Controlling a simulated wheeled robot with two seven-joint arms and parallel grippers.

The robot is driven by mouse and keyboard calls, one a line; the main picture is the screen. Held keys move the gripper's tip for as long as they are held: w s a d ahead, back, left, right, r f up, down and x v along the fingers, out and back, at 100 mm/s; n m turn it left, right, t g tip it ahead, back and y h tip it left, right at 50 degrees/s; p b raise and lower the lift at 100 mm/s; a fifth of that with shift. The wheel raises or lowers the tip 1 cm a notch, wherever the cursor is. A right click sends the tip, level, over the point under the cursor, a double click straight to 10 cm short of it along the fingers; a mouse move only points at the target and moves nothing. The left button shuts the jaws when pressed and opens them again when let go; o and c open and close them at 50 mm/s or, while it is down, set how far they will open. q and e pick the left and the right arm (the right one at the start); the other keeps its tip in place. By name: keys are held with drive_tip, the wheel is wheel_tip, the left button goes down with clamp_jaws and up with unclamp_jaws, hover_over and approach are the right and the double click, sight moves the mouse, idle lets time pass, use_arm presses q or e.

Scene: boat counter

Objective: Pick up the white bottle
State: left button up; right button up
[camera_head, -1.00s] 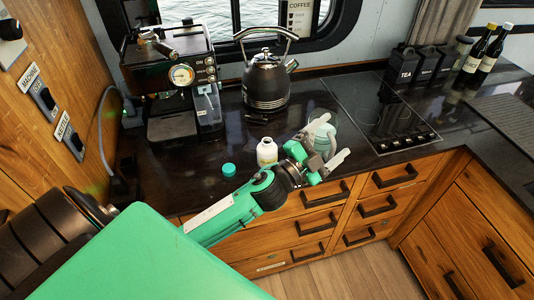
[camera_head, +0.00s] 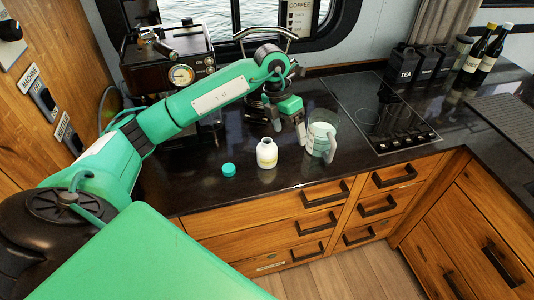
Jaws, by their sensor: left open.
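The small white bottle (camera_head: 267,154) stands upright and uncapped near the counter's front edge. My left arm reaches over the coffee machine side, and its wrist hangs above and behind the bottle. My left gripper (camera_head: 287,127) is open and empty, with its fingers pointing down behind and to the right of the bottle, apart from it as far as I can tell. The bottle is in full view. My right gripper is not in view.
A teal cap (camera_head: 229,170) lies left of the bottle. A hob (camera_head: 380,110) lies to the right.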

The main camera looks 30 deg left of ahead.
sight(267, 141)
use_arm(q)
drive_tip(key=a+r+n+y, duration=0.1)
drive_tip(key=a+r+y, duration=0.15)
drive_tip(key=a, duration=0.45)
drive_tip(key=shift+g+y, duration=0.3)
drive_tip(key=shift+y, duration=0.05)
wheel_tip(267, 141, down, 8)
drive_tip(key=p, duration=0.2)
drive_tip(key=shift+a+f+p, duration=0.1)
drive_tip(key=shift+f+p, duration=0.15)
drive_tip(key=shift+p, duration=0.15)
drive_tip(key=shift+f+p, duration=0.4)
drive_tip(key=f+p, duration=0.2)
drive_tip(key=f, duration=0.2)
drive_tip(key=shift+w, duration=0.2)
drive_tip(key=shift+f, duration=0.35)
drive_tip(key=c, duration=1.2)
